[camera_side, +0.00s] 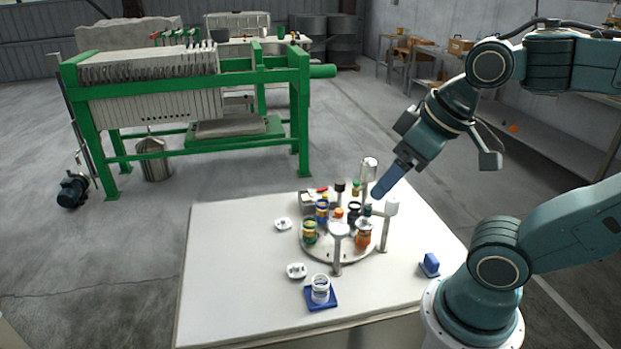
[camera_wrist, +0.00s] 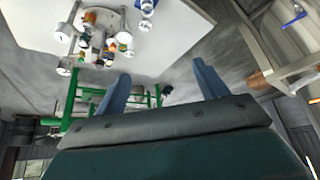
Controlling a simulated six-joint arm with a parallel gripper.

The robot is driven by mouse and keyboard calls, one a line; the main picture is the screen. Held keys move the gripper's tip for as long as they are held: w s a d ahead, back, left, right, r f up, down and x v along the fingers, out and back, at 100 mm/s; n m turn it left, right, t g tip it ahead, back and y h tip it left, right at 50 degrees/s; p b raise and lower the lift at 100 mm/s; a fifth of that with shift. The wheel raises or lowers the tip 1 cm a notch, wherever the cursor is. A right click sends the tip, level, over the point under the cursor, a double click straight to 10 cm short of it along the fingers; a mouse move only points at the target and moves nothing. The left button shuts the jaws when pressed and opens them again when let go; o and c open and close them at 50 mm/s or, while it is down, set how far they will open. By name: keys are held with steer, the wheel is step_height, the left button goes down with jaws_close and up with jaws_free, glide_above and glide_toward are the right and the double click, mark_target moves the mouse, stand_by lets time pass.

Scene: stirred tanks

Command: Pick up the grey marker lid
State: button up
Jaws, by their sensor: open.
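No grey marker lid can be told apart for certain in either view; the tops of the small jars are too small to read. Several jars with coloured bands and caps stand on a round grey disc (camera_side: 318,251) on the white table. An orange jar (camera_side: 363,238) on the disc's right side has a dark grey piece (camera_side: 367,211) above it. My gripper (camera_side: 379,195) points down and left, above the right side of the disc. In the wrist view my gripper (camera_wrist: 161,70) shows two spread blue fingers with nothing between them. The jar group (camera_wrist: 108,38) lies left of them.
Pale posts with wide round heads stand around the disc, at the front (camera_side: 340,231), right (camera_side: 392,208) and back (camera_side: 369,163). A blue tray (camera_side: 330,304) holds a white jar. A blue block (camera_side: 429,264) sits near the right edge. The table's front left is clear.

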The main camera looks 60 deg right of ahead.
stand_by(0.3)
steer(key=w+d+f+n+g, duration=0.15)
steer(key=w+d, duration=0.25)
steer(key=w, duration=0.8)
steer(key=w+d+f+n+g, duration=0.15)
steer(key=w+d, duration=0.25)
steer(key=w, duration=0.8)
steer(key=w+d+f+n, duration=0.1)
steer(key=w+d+f, duration=0.3)
steer(key=f, duration=0.4)
steer(key=w+d+f+n+y, duration=0.1)
steer(key=w+d+f, duration=0.2)
steer(key=d+f, duration=0.3)
steer(key=w+d+f+n, duration=0.1)
steer(key=w+d+f, duration=0.3)
steer(key=f, duration=0.6)
steer(key=shift+w+d+f+n+y, duration=0.3)
steer(key=shift+d+n+y, duration=0.1)
steer(key=shift+d, duration=0.45)
glide_above(289, 224)
steer(key=shift+f, duration=4.1)
